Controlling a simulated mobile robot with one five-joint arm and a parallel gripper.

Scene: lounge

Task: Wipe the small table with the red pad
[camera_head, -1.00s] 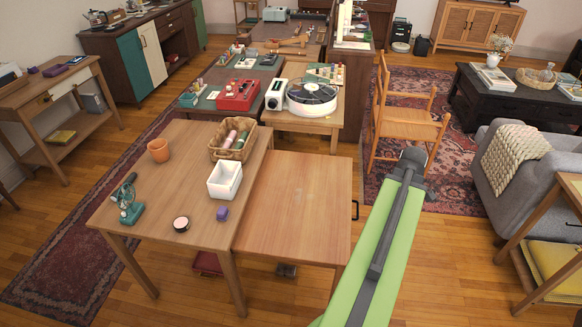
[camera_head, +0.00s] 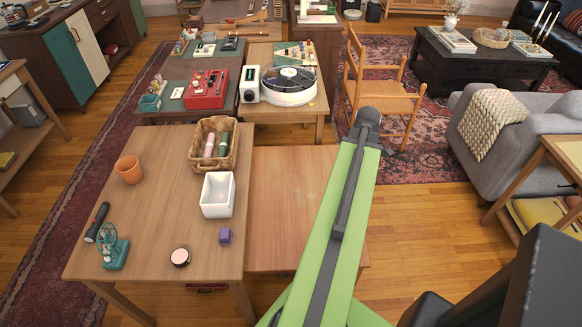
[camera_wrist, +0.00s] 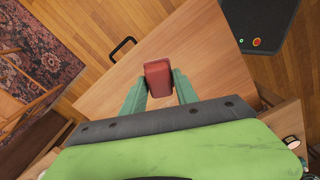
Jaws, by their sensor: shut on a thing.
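The small table (camera_head: 285,205) is a plain wooden top beside the larger table in the head view, partly covered by my green arm. It fills the middle of the wrist view (camera_wrist: 190,50), with a black handle (camera_wrist: 122,48) at one edge. My gripper (camera_wrist: 159,84) shows in the wrist view, its teal fingers shut on the red pad (camera_wrist: 157,72). The pad is over the tabletop; I cannot tell whether it touches. The gripper and pad do not show in the head view.
A turntable (camera_head: 288,85) and wooden chair (camera_head: 385,95) stand behind.

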